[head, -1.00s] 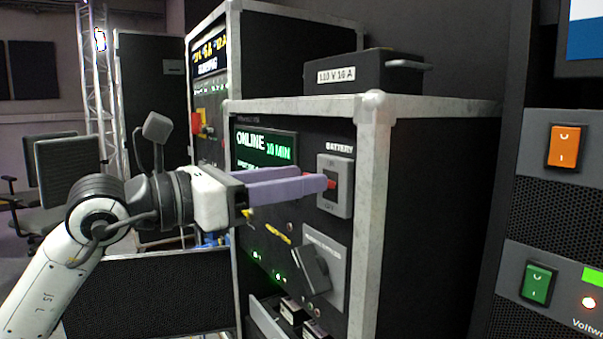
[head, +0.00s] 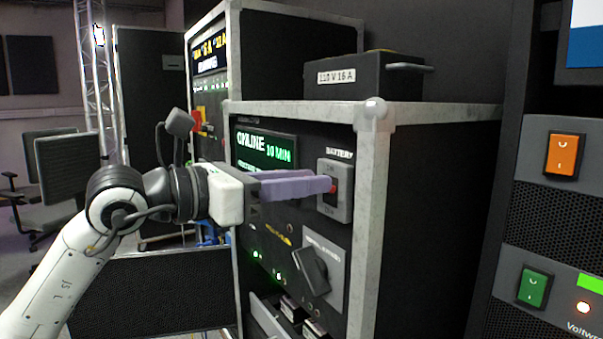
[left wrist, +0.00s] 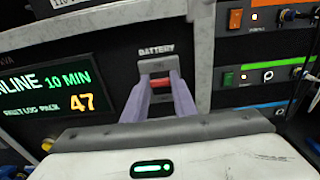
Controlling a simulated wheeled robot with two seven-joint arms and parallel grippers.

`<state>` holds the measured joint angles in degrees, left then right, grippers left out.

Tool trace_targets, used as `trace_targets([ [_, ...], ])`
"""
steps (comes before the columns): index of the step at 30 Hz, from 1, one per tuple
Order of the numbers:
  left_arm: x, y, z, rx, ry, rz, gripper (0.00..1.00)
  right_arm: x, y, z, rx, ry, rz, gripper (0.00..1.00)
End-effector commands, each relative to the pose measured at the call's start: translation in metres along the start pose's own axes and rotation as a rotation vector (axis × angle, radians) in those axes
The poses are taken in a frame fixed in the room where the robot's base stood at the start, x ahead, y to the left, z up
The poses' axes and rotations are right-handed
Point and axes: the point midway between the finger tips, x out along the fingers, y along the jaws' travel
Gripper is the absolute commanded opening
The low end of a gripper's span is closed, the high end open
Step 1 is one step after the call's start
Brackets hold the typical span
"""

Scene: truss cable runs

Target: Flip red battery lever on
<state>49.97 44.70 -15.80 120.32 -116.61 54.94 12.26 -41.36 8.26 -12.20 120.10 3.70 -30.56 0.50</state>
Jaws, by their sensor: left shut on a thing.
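The red battery lever (head: 333,189) sits in a grey switch plate (head: 335,209) under the BATTERY label, on the front of the black case. Most of it is hidden by my fingers in the head view. My left gripper (head: 328,185) reaches in from the left with its purple fingers at the plate, shut on the lever. In the left wrist view the red lever (left wrist: 161,82) shows as a short bar between the two fingertips (left wrist: 160,84), inside the grey switch plate (left wrist: 158,66). The lever's exact position is hard to tell. My right gripper is not in view.
A green ONLINE 10 MIN display (head: 265,147) is left of the switch. A dark rotary knob (head: 314,270) juts out below it. A rack with orange (head: 564,154) and green (head: 535,287) switches stands at the right. A labelled box (head: 370,74) sits on the case.

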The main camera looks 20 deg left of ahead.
Motion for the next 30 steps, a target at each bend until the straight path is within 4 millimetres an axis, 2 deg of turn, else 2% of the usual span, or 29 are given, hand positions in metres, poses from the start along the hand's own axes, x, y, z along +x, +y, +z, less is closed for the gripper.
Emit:
trace_targets([
  [1, 0.0000, 0.0003, 0.0098, 0.000, 0.030, 0.001, 0.03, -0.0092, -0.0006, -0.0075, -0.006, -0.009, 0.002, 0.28],
  [3, 0.0009, 0.0002, 0.0108, 0.000, 0.064, 0.000, 0.03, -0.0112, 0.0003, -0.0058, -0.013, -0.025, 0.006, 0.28],
  [18, 0.0024, 0.0003, 0.0059, -0.001, 0.122, 0.000, 0.03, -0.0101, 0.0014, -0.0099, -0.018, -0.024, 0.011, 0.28],
  [19, 0.0024, 0.0003, 0.0059, -0.001, 0.122, 0.000, 0.30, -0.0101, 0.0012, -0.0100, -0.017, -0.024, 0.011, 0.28],
  [21, 0.0024, 0.0003, 0.0060, -0.001, 0.121, 0.000, 0.42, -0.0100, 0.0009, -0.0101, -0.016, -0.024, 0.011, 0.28],
  [30, 0.0018, 0.0003, 0.0065, -0.001, 0.120, 0.000, 0.44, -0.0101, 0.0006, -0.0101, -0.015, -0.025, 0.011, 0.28],
])
